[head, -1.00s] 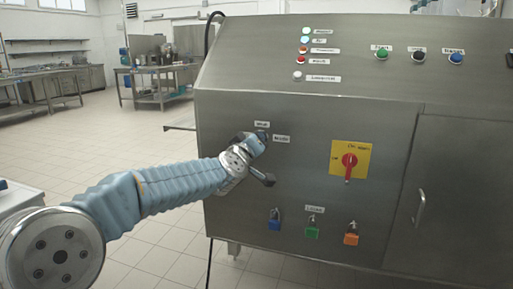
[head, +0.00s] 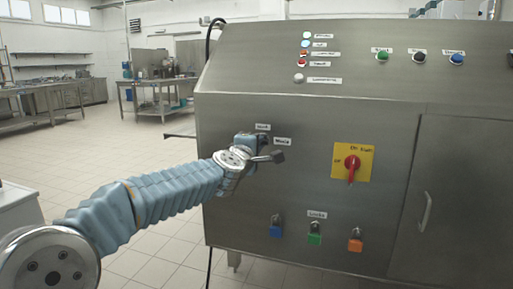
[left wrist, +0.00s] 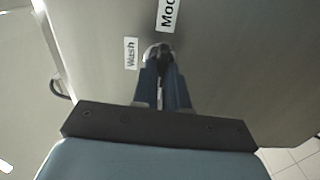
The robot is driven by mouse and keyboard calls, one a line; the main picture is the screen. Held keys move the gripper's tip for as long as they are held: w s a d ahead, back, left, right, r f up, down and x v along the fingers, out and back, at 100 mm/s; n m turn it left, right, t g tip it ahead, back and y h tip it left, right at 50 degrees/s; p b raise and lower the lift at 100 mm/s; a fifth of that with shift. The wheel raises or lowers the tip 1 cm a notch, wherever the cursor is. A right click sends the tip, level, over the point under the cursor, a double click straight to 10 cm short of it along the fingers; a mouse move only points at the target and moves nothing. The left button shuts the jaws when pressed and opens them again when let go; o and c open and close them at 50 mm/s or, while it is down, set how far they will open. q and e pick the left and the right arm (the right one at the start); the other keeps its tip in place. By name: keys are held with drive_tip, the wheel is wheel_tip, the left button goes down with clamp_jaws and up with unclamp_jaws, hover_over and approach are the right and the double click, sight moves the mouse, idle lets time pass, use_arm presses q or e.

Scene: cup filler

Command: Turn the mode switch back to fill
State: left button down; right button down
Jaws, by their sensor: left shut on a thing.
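The mode switch (left wrist: 158,49) is a small dark knob with a paler rim on the steel panel. In the left wrist view it sits between the tips of my left gripper (left wrist: 160,78), whose fingers are shut on it. The "Wash" label (left wrist: 130,53) is beside the knob and the "Mode" label (left wrist: 169,12) is above it in that view. In the head view my left gripper (head: 262,144) is at the panel's left part, just below these labels, and it mostly hides the switch. No fill label shows, and the knob's exact angle is hard to tell. My right gripper is out of view.
A red rotary switch on a yellow plate (head: 351,163) is to the right. Blue (head: 275,231), green (head: 314,238) and orange (head: 355,244) padlocks hang below. Buttons and lamps line the sloped top of the machine (head: 300,115). Open floor lies left.

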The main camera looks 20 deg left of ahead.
use_arm(q)
drive_tip(key=shift+f+n, duration=0.1)
drive_tip(key=shift+n, duration=0.3)
drive_tip(key=c, duration=1.2)
unclamp_jaws()
drive_tip(key=shift+o, duration=0.2)
drive_tip(key=shift+s, duration=0.1)
drive_tip(key=s, duration=1.3)
drive_tip(key=shift+s+a+b, duration=0.25)
drive_tip(key=shift+s+b, duration=0.05)
drive_tip(key=shift+b, duration=0.1)
